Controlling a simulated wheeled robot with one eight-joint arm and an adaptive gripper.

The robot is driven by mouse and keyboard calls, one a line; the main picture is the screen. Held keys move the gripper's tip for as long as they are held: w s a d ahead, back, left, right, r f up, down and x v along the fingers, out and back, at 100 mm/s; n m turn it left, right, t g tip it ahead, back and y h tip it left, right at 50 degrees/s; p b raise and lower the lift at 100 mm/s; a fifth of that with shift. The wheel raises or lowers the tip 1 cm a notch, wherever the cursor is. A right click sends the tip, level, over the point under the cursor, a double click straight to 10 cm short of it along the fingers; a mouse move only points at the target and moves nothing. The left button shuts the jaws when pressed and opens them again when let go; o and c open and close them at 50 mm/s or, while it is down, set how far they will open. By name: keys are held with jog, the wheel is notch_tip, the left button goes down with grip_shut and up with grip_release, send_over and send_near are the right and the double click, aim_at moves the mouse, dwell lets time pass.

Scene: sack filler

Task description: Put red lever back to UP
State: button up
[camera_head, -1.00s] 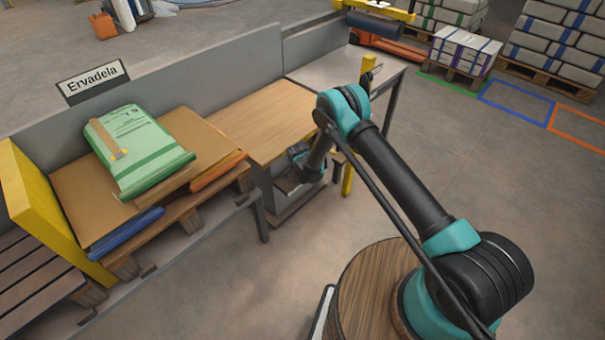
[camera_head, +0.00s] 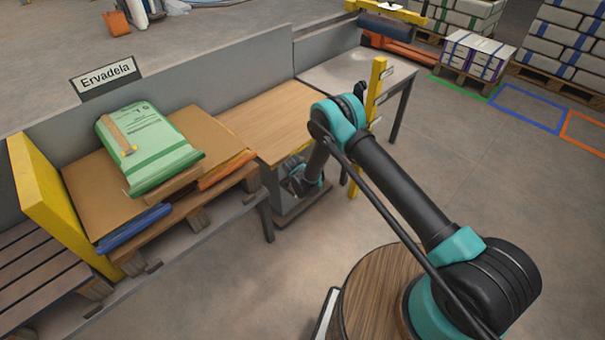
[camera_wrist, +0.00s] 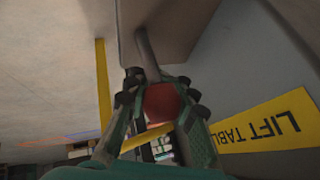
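The red lever shows in the wrist view as a round red knob (camera_wrist: 162,103) on a grey rod (camera_wrist: 147,52). The rod runs from the knob toward the top of the picture. The fingers of my gripper (camera_wrist: 160,92) stand on both sides of the knob. The right finger looks close against it; a thin gap seems to show at the left, so I cannot tell whether they grip it. In the head view my gripper (camera_head: 304,181) is low at the wooden table's front, and the lever is hidden there.
A yellow "LIFT TABLE" sign (camera_wrist: 265,122) appears upside down beside the lever. The wooden tabletop (camera_head: 277,118) is just above my gripper. A yellow post (camera_head: 376,88) stands close to my arm. A green sack (camera_head: 150,147) lies on cardboard at left.

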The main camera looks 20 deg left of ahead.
jog(key=o, duration=0.6)
jog(key=shift+a, duration=0.1)
jog(key=v, duration=1.2)
jog(key=shift+s, duration=0.1)
